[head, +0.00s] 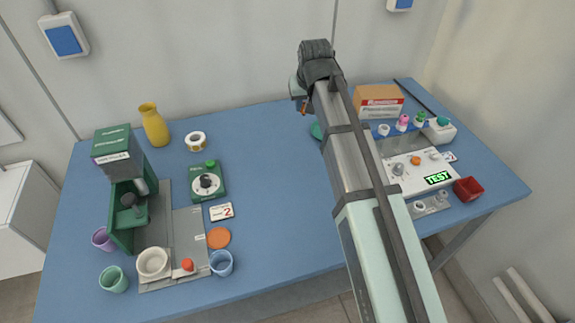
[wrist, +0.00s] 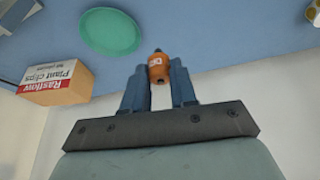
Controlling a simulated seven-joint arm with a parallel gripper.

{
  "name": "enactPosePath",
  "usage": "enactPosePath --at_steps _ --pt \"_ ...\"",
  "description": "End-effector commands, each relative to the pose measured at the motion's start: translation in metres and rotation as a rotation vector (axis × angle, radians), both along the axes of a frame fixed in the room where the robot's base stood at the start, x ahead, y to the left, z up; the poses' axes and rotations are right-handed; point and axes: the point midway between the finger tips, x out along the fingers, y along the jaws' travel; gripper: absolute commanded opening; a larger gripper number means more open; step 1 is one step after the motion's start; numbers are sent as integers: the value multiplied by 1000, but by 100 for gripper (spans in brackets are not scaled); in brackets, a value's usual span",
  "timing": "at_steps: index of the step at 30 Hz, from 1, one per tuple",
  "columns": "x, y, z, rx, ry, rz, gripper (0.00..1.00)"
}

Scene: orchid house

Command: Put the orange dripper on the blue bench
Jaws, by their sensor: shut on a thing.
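My gripper (wrist: 158,82) is shut on the orange dripper (wrist: 157,66), a small orange piece with white lettering and a dark lower end, held between two blue-grey fingers. In the head view my arm reaches to the back of the bench, and a bit of the orange dripper (head: 304,107) shows under my gripper (head: 301,103). The blue bench (head: 280,200) spans the room's corner. The dripper appears held above its back part, apart from the surface; the exact height is hard to tell.
A green disc (wrist: 110,32) lies on the bench near the dripper, mostly behind my arm in the head view. A cardboard box (head: 379,101) and a test panel (head: 415,174) stand right. A green machine (head: 120,190) and cups stand left. The bench middle is clear.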

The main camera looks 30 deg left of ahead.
Motion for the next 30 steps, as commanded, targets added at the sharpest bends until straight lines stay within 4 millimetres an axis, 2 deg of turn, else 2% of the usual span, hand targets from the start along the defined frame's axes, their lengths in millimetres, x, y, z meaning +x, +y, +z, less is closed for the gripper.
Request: enactPosePath --at_steps 1,3,6,9,17,20,27,30 --pt "-4 22 -6 0 1 25 0" --pt "-7 45 -15 -2 2 51 0" --pt "-5 72 -25 0 1 74 0" --pt "11 88 -29 0 0 73 0" --pt "25 101 -26 2 1 66 0" --pt "25 100 -36 2 1 64 0" --pt "24 100 -74 1 2 64 0" --pt "25 100 -83 2 1 64 0"
